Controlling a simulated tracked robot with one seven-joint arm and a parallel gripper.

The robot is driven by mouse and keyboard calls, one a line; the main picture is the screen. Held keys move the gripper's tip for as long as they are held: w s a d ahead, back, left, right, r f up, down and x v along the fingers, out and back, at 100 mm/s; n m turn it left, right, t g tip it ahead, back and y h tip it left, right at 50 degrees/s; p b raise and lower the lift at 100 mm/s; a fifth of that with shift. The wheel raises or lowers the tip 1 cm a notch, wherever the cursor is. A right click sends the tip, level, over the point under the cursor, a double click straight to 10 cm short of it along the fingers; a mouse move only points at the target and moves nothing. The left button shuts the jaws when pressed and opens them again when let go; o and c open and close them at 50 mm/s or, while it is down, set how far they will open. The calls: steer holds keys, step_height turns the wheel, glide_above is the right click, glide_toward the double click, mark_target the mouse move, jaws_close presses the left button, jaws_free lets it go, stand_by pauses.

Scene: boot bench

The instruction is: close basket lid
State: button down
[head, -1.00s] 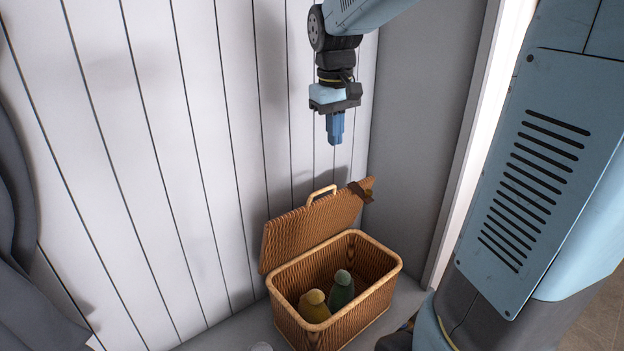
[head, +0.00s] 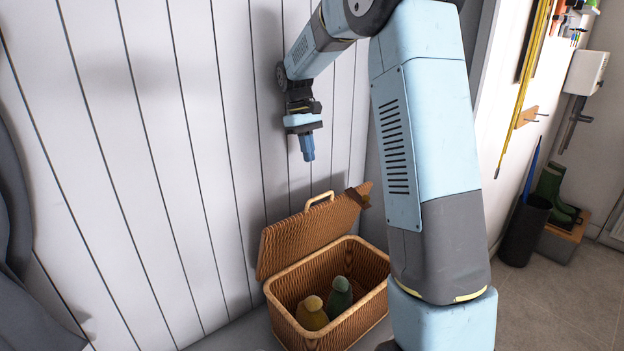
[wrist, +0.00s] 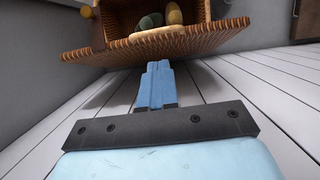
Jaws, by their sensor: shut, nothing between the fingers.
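The wicker basket (head: 352,328) stands on the bench against the white plank wall. Its lid (head: 305,236) is open, tilted up and back towards the wall, with a pale handle (head: 319,201) on its top edge. Two items lie inside, a yellow one (head: 312,314) and a green one (head: 339,295). My gripper (head: 308,156) is shut and empty, above the lid and apart from it, close to the wall. In the wrist view, my gripper (wrist: 158,72) points towards the lid (wrist: 110,54), and the handle (wrist: 158,33) shows just beyond it.
The white plank wall (head: 160,200) is close behind the lid and my gripper. Grey cloth (head: 25,290) hangs at the left.

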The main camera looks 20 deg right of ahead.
steer(key=x, duration=1)
